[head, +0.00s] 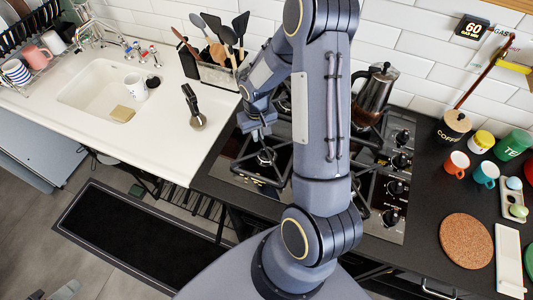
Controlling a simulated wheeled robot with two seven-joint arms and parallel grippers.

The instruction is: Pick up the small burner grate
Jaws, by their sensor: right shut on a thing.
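The gas hob (385,232) is set in the dark counter. A small black burner grate (270,182) is over its front left burner, left of my arm. My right gripper (262,136) points down at the back of this grate and is shut on it. The fingertips are small and partly lost against the dark bars. I cannot tell whether the grate is clear of the hob. My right arm crosses the middle of the view and hides much of the hob. A grey part at the bottom left edge may be my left gripper (62,291); its jaws are not clear.
A moka pot (375,92) stands at the back of the hob. A utensil holder (212,75) and a dark-handled tool (194,106) are left of it. Mugs, a coffee jar (452,127) and a cork mat (466,240) are on the right. The white counter's front left is clear.

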